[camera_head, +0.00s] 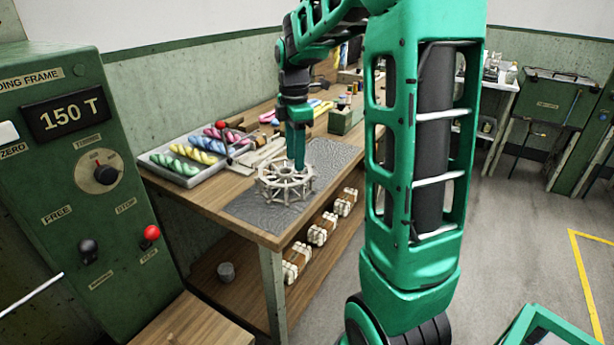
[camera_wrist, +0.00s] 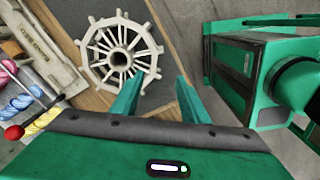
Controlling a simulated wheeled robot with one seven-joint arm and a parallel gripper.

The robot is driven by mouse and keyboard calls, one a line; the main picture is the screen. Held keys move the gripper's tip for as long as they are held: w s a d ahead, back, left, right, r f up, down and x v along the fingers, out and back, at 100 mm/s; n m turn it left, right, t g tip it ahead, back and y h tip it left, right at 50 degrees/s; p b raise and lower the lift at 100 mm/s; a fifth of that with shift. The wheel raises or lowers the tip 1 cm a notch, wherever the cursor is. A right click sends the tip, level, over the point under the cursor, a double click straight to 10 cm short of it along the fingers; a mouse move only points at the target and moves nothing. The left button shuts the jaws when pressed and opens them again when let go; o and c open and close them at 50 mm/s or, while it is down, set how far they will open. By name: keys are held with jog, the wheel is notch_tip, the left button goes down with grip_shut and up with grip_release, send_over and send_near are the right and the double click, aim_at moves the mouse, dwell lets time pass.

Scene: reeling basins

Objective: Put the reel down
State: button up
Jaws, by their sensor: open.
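The reel (camera_head: 268,187), a pale spoked wheel with an open middle, sits on the grey mat (camera_head: 257,207) near the front end of the wooden bench. In the wrist view the reel (camera_wrist: 97,52) shows whole, its round hub hole facing the camera. My gripper (camera_head: 298,163) points down at the reel's far side in the head view. In the wrist view my gripper (camera_wrist: 160,88) has its two green fingers apart with nothing between them. The fingers lie beside the reel's rim; whether one touches it I cannot tell.
A tray (camera_head: 190,181) of coloured yarn skeins stands left of the mat. A red-knobbed lever (camera_head: 221,125) is behind it. Tied bundles (camera_head: 322,229) lie on the bench's lower shelf. A green control cabinet (camera_head: 70,190) stands at left. Bare mat lies around the reel.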

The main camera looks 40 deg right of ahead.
jog(key=s+a+f+m, duration=0.2)
jog(key=s+m, duration=0.8)
jog(key=s, duration=0.4)
jog(key=s+a+f+m, duration=0.2)
jog(key=s+m, duration=0.8)
jog(key=s, duration=0.4)
jog(key=shift+m, duration=0.4)
jog(key=shift+s, duration=0.1)
jog(key=shift+w+d+f, duration=0.1)
jog(key=shift+w+f, duration=0.15)
jog(key=shift+w, duration=0.45)
jog(key=shift+c, duration=1.2)
